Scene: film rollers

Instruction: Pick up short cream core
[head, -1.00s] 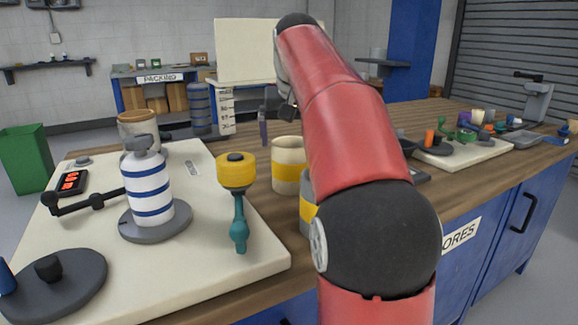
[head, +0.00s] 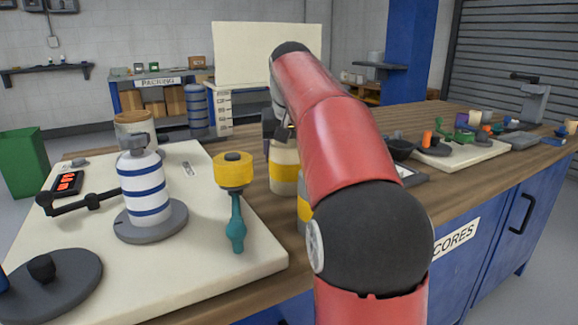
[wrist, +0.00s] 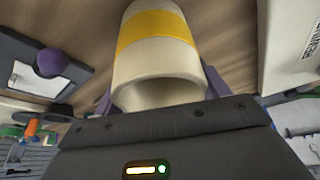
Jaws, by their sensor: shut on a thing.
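A cream core with a yellow band (head: 283,178) stands on the wooden bench in the head view, just left of my red arm. In the wrist view the same hollow core (wrist: 158,62) lies between my two purple fingers, its open rim toward the camera. My gripper (head: 282,142) is lowered over the core's top and is shut on it; the wrist view shows my gripper (wrist: 160,92) with a finger on each side. Whether the core's base touches the bench is hard to tell. Another yellow-banded piece (head: 304,213) is mostly hidden behind my arm.
A cream board (head: 220,262) at left holds a blue-striped roll (head: 146,187), a teal-handled yellow roller (head: 234,190) and a cream-and-brown core (head: 133,123). A second board (head: 470,155) with small parts lies right. A dark tray (wrist: 30,75) shows in the wrist view.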

